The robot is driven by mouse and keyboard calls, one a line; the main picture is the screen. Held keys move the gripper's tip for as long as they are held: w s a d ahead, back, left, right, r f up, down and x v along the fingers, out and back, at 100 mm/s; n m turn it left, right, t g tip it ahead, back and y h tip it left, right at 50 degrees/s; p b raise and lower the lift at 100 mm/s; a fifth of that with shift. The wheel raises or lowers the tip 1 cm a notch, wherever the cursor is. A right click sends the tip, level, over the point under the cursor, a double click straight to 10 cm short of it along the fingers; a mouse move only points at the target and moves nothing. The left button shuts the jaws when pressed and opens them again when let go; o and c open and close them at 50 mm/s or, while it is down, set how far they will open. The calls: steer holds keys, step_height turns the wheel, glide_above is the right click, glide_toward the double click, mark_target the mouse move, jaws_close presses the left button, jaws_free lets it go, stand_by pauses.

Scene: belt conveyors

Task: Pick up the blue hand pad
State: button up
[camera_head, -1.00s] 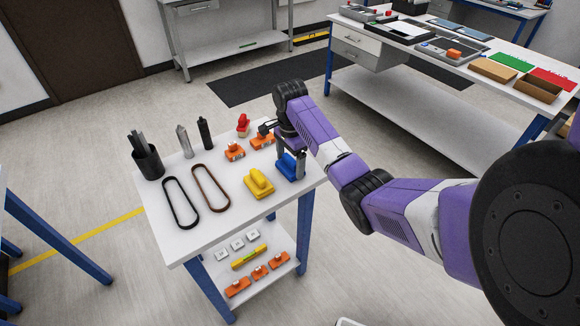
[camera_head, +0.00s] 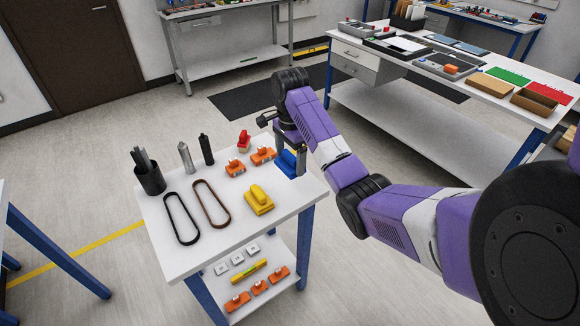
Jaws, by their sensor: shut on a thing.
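The blue hand pad (camera_head: 287,164) is at the right side of the small white table (camera_head: 190,245), partly hidden behind my gripper. My gripper (camera_head: 291,157) points down and is shut on the blue pad. The pad appears raised off the tabletop, though the exact gap is hard to see. A yellow hand pad (camera_head: 259,201) lies on the table in front of it, to the left.
Two orange pads (camera_head: 263,156) and a red-topped item (camera_head: 244,140) lie behind to the left. Two belts (camera_head: 211,204), two upright tools (camera_head: 206,150) and a black cup (camera_head: 150,180) stand farther left. A long workbench (camera_head: 440,112) is at the right.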

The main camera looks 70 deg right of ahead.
mark_target(291, 154)
step_height(291, 154, up, 6)
steer(key=p, duration=0.3)
steer(key=shift+s+d+r+p, duration=0.1)
steer(key=shift+d+r+p, duration=0.1)
steer(key=shift+p, duration=0.2)
steer(key=shift+r, duration=0.35)
steer(key=shift+a+r, duration=0.2)
steer(key=shift+r, duration=2)
